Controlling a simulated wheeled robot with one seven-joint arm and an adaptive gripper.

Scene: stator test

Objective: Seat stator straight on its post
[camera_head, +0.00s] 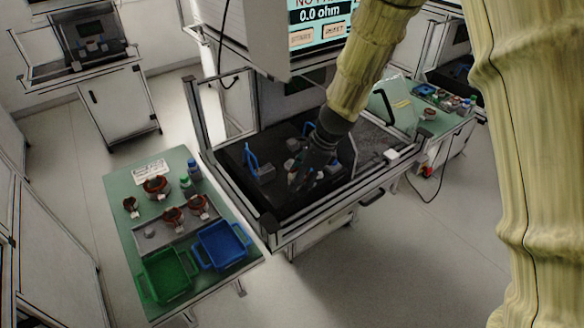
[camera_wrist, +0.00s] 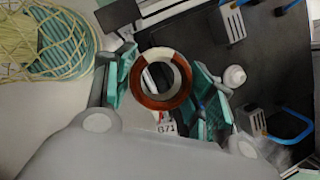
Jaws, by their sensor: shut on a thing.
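The stator (camera_wrist: 164,103), a copper-brown ring with a pale upper part, sits between the two teal fingers of my gripper (camera_wrist: 163,84) in the wrist view. The gripper is shut on it. In the head view my gripper (camera_head: 303,178) is over the black bed of the test bench (camera_head: 235,158), and the held stator is hard to make out there. I cannot tell which part is its post, nor whether the stator touches anything below.
Grey slotted blocks (camera_wrist: 232,22) and a white round knob (camera_wrist: 235,76) stand close to the right finger. Blue handles (camera_head: 250,158) rise from the bed. A metal frame edges the bench. The left green table holds other stators (camera_head: 156,186), a green bin (camera_head: 168,275) and a blue bin (camera_head: 222,245).

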